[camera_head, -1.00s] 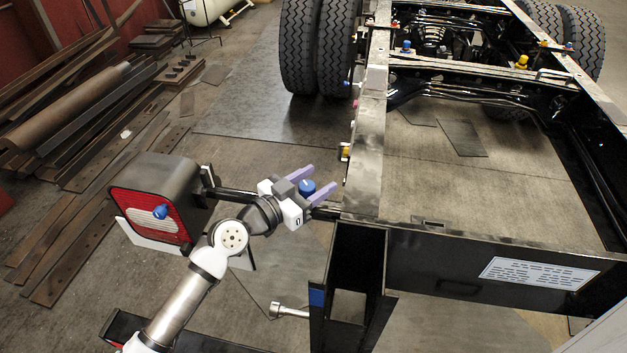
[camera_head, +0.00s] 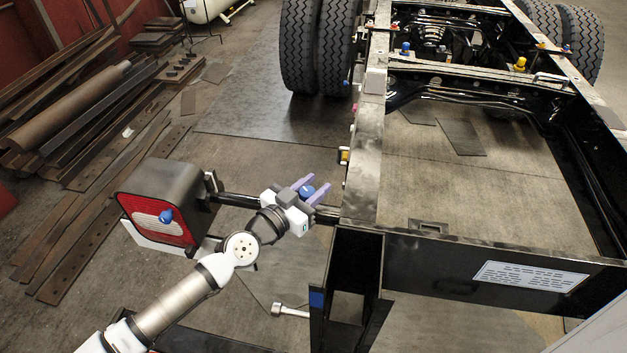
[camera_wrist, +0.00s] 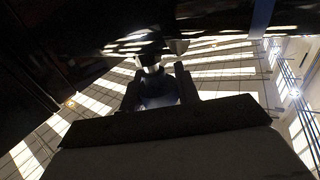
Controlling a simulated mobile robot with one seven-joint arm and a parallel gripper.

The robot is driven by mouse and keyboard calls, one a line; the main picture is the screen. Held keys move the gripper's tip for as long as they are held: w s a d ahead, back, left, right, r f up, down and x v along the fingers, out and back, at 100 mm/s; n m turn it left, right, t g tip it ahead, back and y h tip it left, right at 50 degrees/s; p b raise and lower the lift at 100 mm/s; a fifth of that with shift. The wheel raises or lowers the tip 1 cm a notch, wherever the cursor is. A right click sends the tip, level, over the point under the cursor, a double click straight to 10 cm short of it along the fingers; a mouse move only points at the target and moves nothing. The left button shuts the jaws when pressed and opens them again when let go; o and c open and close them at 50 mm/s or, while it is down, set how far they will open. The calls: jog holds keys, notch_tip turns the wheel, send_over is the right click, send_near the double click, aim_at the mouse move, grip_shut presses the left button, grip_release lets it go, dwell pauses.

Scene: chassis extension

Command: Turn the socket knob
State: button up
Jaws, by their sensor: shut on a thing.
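The blue socket knob (camera_head: 307,192) sits between the two purple fingers of my gripper (camera_head: 318,184), beside the left frame rail of the chassis. My gripper is shut on the knob. In the wrist view, the knob (camera_wrist: 158,93) shows as a dim bluish round shape between the dark fingers, with a light metallic part beyond it. The wrist view is dark, so the knob's angle and the exact contact cannot be told.
A red tail lamp (camera_head: 155,218) on a bar stands left of my gripper. The black chassis frame (camera_head: 366,150) lies close on the right. Truck tyres (camera_head: 318,45) stand behind, metal stock (camera_head: 80,110) lies at the left. Open floor lies between.

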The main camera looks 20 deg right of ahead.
jog(key=shift+n+t+y, duration=0.5)
jog(key=shift+n+t, duration=0.1)
jog(key=shift+t, duration=0.3)
jog(key=shift+w+a+f+n+t+y+b, duration=0.1)
jog(key=shift+n+t+y+b, duration=0.4)
jog(key=shift+n+t+y, duration=0.25)
jog(key=shift+w+a+n+t+y+b, duration=0.1)
jog(key=shift+n+t+y+b, duration=0.35)
jog(key=shift+n+t+y, duration=0.3)
jog(key=shift+n+t+y+b, duration=0.6)
jog(key=shift+t+y+b, duration=0.1)
jog(key=shift+t+b, duration=0.15)
jog(key=shift+w, duration=0.1)
jog(key=shift+a+r+n+t+y+b, duration=0.15)
jog(key=shift+r+n+t+y+b, duration=0.1)
jog(key=shift+n+y+b, duration=0.2)
jog(key=o, duration=1)
jog(key=shift+f, duration=0.1)
jog(key=shift+c, duration=0.2)
